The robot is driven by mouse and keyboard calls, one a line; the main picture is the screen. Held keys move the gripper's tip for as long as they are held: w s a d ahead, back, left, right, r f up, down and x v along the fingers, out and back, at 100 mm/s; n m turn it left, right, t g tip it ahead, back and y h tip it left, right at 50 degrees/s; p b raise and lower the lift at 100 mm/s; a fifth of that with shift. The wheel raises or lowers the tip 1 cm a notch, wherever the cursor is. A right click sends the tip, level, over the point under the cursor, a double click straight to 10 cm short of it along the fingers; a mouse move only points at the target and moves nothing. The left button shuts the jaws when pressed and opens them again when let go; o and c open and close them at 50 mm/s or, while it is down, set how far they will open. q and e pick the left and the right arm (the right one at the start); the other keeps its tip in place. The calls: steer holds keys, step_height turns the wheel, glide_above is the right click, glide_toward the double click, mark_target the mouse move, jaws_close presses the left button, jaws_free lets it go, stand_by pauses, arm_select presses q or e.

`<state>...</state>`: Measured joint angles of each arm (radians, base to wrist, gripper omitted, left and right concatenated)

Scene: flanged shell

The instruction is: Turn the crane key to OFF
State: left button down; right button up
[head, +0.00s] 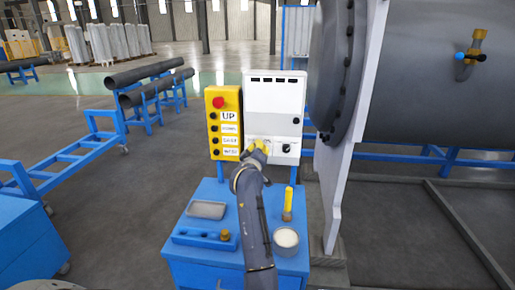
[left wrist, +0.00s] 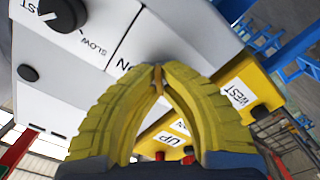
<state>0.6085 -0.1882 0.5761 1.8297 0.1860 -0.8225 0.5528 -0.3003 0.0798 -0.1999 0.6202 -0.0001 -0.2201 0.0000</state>
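The white control box (head: 275,95) stands upright behind the blue cart, and its face also fills the upper left of the left wrist view (left wrist: 100,80). My left gripper (head: 258,146) reaches its lower front, with yellow fingers closed together at the tips (left wrist: 158,70). An ON label (left wrist: 122,67) shows beside the fingertips. A thin tan sliver, seemingly the crane key (left wrist: 158,80), shows between the tips; the rest of it and its switch are hidden, so its angle cannot be told. My right gripper is in neither view.
A black SLOW/FAST knob (head: 286,148) sits right of the gripper. The yellow button box (head: 223,122) with UP and WEST labels is close on the left. The blue cart (head: 190,262) holds a tray, a white cup (head: 286,240) and small tools. A large flanged shell (head: 425,90) stands right.

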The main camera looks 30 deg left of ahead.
mark_target(258, 120)
arm_select(q)
steer(key=c, duration=2.1)
jaws_free()
steer(key=shift+r, duration=0.1)
steer(key=o, duration=0.5)
step_height(258, 120, up, 10)
steer(key=shift+f, duration=0.1)
